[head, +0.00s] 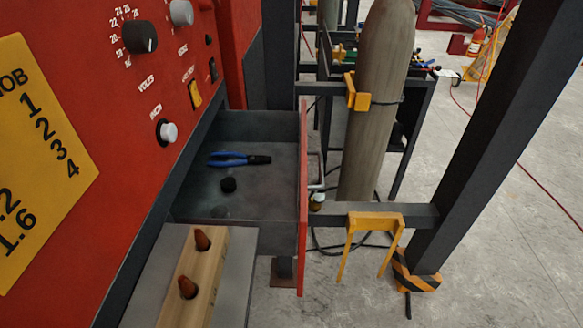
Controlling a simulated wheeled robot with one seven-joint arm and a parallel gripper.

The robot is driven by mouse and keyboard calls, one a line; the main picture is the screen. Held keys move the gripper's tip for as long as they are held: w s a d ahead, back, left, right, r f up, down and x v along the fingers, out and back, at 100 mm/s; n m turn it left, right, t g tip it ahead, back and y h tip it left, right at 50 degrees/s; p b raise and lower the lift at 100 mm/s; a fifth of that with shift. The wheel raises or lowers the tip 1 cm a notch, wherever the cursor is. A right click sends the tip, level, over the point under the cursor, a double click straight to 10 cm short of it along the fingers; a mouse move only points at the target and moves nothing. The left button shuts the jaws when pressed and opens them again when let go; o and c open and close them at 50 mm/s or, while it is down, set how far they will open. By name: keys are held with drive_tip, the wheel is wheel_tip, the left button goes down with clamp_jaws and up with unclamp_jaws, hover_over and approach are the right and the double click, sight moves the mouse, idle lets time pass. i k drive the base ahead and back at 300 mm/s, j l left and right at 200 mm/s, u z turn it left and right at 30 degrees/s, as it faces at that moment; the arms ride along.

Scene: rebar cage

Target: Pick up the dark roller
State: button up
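An open drawer (303,170) with a red front juts from the red machine in the head view. Inside it lies a small, round, dark piece (228,184), which may be the dark roller; its exact shape is too small to tell. Another dark, rounded shape (220,211) lies nearer the drawer's near wall and barely stands out from the grey floor of the drawer. A short black rod (408,305) is on the concrete beside the striped post foot. My gripper is not in view.
Blue-handled pliers (238,159) lie in the drawer. A wooden block (193,275) with two brown cones stands on a grey surface before it. A gas cylinder (375,105), a yellow bracket (372,222) and a dark post (490,130) stand to the right.

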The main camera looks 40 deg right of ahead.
sight(228, 185)
drive_tip(key=i+l+u, duration=0.15)
drive_tip(key=l, duration=0.25)
drive_tip(key=i+l+u, duration=0.15)
drive_tip(key=l, duration=0.3)
drive_tip(key=i+l+u, duration=0.15)
drive_tip(key=l, duration=0.3)
drive_tip(key=i+l+u, duration=0.15)
drive_tip(key=l, duration=0.35)
drive_tip(key=i+l+u, duration=0.2)
drive_tip(key=l, duration=0.25)
drive_tip(key=k, duration=0.1)
